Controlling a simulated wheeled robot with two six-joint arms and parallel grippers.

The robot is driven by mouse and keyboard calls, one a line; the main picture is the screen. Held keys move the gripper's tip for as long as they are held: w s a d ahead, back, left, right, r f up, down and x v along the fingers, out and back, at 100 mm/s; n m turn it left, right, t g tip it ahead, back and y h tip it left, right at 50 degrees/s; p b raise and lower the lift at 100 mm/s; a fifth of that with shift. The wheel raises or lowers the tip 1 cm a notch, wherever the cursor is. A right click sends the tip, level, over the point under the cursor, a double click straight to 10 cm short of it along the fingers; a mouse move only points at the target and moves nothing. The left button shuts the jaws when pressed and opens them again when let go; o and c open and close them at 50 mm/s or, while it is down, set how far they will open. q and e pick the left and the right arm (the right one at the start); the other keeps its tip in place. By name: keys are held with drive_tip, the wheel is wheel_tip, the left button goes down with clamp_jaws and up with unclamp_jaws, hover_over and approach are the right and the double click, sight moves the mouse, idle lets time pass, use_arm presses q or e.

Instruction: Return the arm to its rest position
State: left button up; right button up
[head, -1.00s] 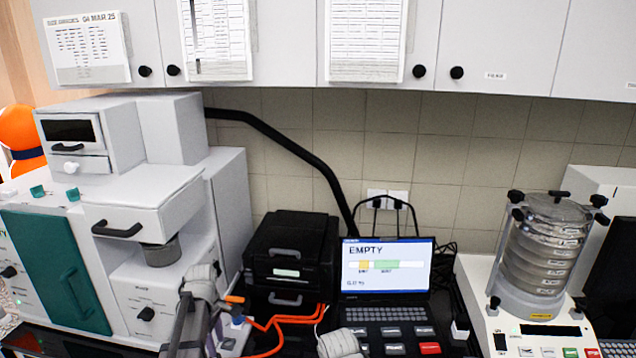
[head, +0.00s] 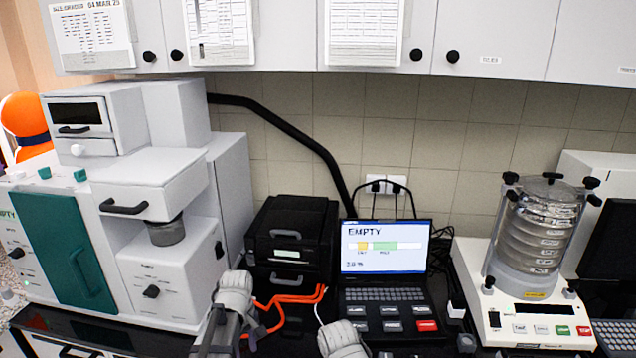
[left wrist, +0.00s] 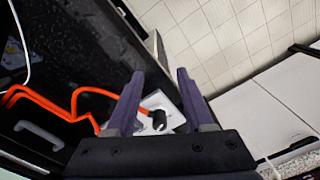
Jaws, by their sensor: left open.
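My left gripper (left wrist: 160,74) shows in the left wrist view with its two dark fingers apart and nothing between them. A white piece with a black knob-like part (left wrist: 158,120) lies beyond the fingers, and I cannot tell what it is. In the head view my left arm (head: 235,305) comes up at the bottom, in front of the white machine and the orange cables; its fingertips are not clear there. Part of my right arm (head: 342,340) shows at the bottom centre, but its gripper is out of view.
A white machine with a teal door (head: 65,250) stands left. A black box unit (head: 290,245), a laptop reading EMPTY (head: 385,247) and orange cables (head: 285,308) are in the middle. A sieve stack (head: 540,235) stands right. Wall cabinets (head: 500,30) hang above.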

use_arm(q)
drive_tip(key=s+d+f+m+b, duration=0.4)
drive_tip(key=s+d+m, duration=0.8)
drive_tip(key=s+m, duration=0.2)
drive_tip(key=shift+s+d+f+y, duration=0.15)
drive_tip(key=shift+d+y, duration=0.25)
